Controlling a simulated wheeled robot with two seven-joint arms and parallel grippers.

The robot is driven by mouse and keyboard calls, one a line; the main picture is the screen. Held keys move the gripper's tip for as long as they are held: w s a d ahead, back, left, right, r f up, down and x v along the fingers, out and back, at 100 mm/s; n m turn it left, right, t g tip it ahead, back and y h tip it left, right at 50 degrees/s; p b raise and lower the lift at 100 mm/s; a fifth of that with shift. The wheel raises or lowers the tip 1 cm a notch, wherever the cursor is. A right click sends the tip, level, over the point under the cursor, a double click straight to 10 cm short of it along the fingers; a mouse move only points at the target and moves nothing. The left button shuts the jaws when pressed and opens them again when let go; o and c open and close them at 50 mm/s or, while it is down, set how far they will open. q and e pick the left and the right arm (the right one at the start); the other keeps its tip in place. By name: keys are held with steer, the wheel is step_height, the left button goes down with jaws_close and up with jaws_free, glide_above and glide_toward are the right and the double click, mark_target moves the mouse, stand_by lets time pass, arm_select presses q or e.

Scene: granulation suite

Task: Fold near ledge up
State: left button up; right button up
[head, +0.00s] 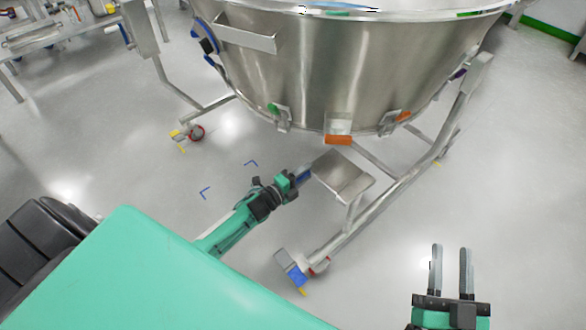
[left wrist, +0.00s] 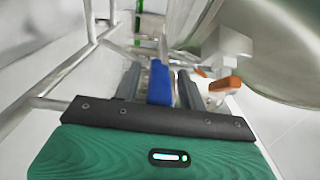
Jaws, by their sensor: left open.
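The near ledge (head: 342,176) is a flat metal plate on the stand of the big steel bowl, low under the bowl's front. It looks roughly level. A blue grip (head: 304,173) sits at its left edge. My left gripper (head: 300,177) is at this edge. In the left wrist view its fingers (left wrist: 159,80) are open, one on each side of the blue grip (left wrist: 160,88). I cannot tell whether they touch it. My right gripper (head: 450,270) is open and empty above the floor at lower right, away from the ledge.
The steel bowl (head: 345,75) hangs over the ledge, with an orange-tipped latch (head: 338,138) on its lower rim. A slanting leg (head: 400,195) of the stand runs beside the ledge to a blue-pedalled caster (head: 297,272).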

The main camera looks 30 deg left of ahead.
arm_select(q)
steer(key=p+v, duration=0.2)
steer(key=v, duration=1.1)
steer(key=shift+s, duration=0.2)
arm_select(e)
steer(key=s+a+f+g, duration=0.2)
steer(key=f+g, duration=0.4)
steer(key=f, duration=0.3)
steer(key=shift+s+a+f, duration=0.25)
steer(key=shift+s, duration=0.4)
